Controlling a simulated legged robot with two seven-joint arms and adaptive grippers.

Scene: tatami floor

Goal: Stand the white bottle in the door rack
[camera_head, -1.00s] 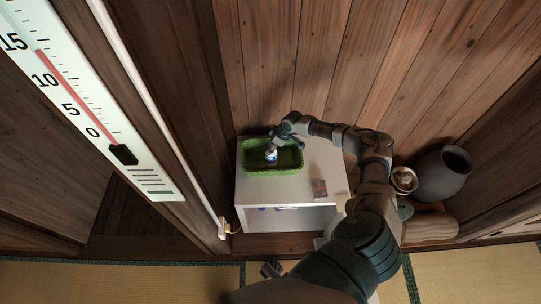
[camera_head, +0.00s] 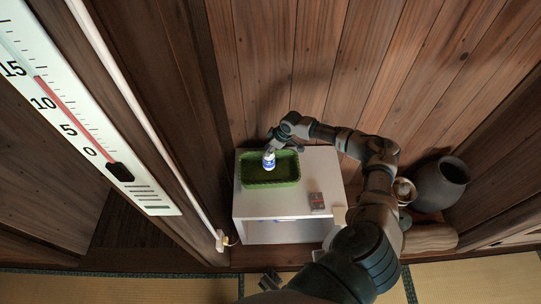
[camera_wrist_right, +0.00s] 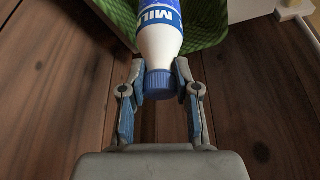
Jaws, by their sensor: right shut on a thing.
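The white bottle (camera_head: 268,161), with a blue label and blue cap, is in my right gripper (camera_head: 271,146). In the right wrist view the two fingers of the right gripper (camera_wrist_right: 160,86) are shut on the bottle (camera_wrist_right: 160,42) around its cap end. The bottle is tilted and appears above the green basket (camera_head: 285,180). The white fridge (camera_head: 318,160) has its front open. A white panel (camera_head: 337,217) at its right may be the door, mostly behind my arm. The door rack cannot be made out. A dark part at the bottom may be my left gripper (camera_head: 271,280); its jaws are unclear.
A small box (camera_head: 316,201) lies on the fridge top near the front right. A dark jar (camera_head: 441,182) and a small pot (camera_head: 403,191) stand to the right. A plank wall (camera_head: 330,60) is behind. A large thermometer (camera_head: 75,125) is at left. Tatami (camera_head: 160,290) lies in front.

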